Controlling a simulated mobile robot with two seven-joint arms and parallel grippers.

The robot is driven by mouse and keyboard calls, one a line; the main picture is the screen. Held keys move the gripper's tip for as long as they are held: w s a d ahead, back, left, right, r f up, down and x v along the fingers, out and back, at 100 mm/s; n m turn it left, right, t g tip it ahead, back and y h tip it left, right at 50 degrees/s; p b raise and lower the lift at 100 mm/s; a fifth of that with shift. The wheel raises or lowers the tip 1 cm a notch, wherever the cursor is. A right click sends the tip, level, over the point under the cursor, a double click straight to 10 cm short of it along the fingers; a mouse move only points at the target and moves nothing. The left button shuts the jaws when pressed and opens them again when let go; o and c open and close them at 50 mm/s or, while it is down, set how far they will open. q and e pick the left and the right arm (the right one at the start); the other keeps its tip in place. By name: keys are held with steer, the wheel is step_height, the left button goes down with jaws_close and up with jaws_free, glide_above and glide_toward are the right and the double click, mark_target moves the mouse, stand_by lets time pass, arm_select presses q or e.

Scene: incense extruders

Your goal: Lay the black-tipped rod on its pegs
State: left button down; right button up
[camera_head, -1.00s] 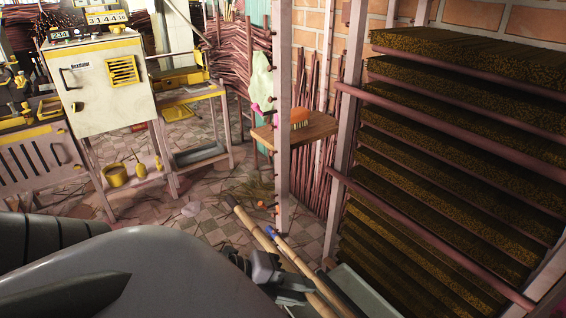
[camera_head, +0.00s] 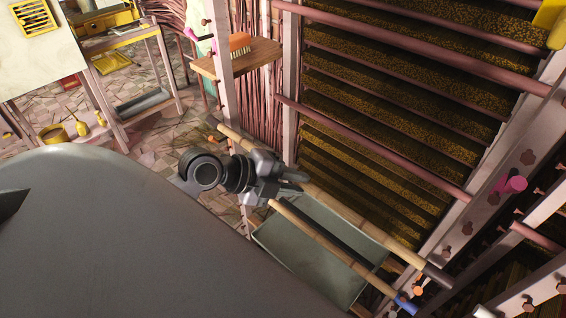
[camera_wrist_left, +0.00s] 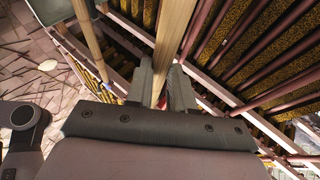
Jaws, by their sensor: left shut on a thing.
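The black-tipped rod (camera_head: 365,230) is a long pale wooden rod with a dark end at lower right. In the head view it slants across the grey tray, and its far end shows beyond my gripper at upper left. My left gripper (camera_head: 292,180) is shut on this rod; the left wrist view shows the wood (camera_wrist_left: 174,45) between the two fingers. Coloured pegs stand on the near right post, including a pink peg (camera_head: 514,184) and an orange peg (camera_head: 418,291). Which pegs match the rod I cannot tell. My right gripper is not in view.
A blue-tipped rod (camera_head: 312,233) runs roughly parallel below the held rod, close to it. A grey-green tray (camera_head: 275,245) lies beneath both. A rack of incense shelves (camera_head: 370,120) fills the right, behind reddish bars. A wooden shelf (camera_head: 240,62) juts out near the left post.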

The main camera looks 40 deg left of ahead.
arm_select(q)
steer(key=shift+w+f, duration=0.3)
steer(key=shift+f+b, duration=0.6)
steer(key=shift+f, duration=1)
steer(key=c, duration=0.6)
jaws_free()
steer(key=shift+s+a+p, duration=0.2)
steer(key=shift+s+p, duration=0.65)
steer(key=shift+s, duration=1.65)
steer(key=shift+s+a+p, duration=0.15)
steer(key=shift+s+p, duration=0.7)
steer(key=shift+s, duration=1.6)
